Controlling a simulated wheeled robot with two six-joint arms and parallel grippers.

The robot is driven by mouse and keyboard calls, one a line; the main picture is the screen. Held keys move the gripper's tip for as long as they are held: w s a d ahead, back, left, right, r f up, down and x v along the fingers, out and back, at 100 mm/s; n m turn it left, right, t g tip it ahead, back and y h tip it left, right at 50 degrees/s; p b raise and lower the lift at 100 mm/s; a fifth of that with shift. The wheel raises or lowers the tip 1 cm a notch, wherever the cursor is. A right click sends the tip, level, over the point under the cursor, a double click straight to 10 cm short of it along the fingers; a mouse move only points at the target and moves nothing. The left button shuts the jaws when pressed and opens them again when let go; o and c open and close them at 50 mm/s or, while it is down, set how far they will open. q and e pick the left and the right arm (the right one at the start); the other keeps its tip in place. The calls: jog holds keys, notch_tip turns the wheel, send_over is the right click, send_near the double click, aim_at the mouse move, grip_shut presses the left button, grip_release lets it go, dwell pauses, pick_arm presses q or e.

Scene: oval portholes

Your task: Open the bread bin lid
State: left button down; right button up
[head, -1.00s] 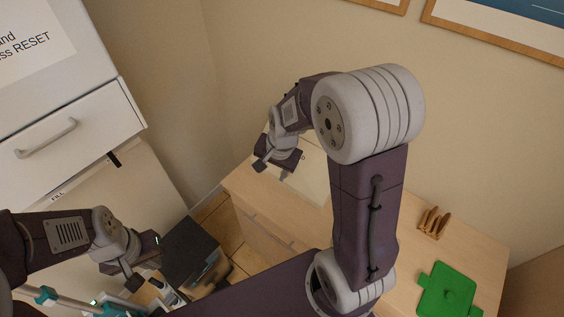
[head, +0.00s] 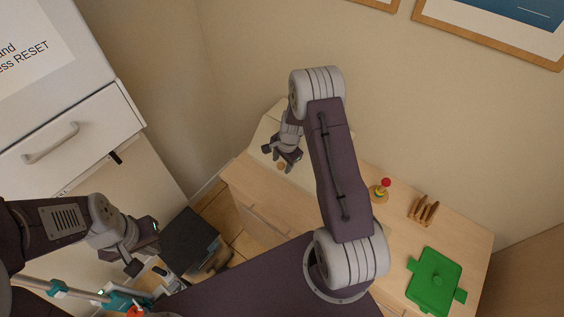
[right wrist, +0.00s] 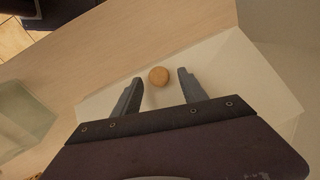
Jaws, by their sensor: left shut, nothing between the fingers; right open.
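The bread bin (head: 262,132) is a cream box on the wooden counter against the back wall, partly hidden by my right arm. Its pale sloping face also shows in the right wrist view (right wrist: 232,75). A round wooden knob (right wrist: 159,76) sits on that face. My right gripper (head: 279,161) is open over the bin. In the right wrist view the knob appears between its two fingertips; I cannot tell whether they touch it. The lid looks shut. My left gripper (head: 146,259) is shut and empty, low at the left, well away from the bin.
A dark box (head: 188,240) is near my left gripper. A translucent object (right wrist: 22,118) is at the left of the wrist view.

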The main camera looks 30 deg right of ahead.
jog(key=shift+f, duration=0.35)
jog(key=shift+a, duration=0.1)
grip_shut()
dwell(1.1)
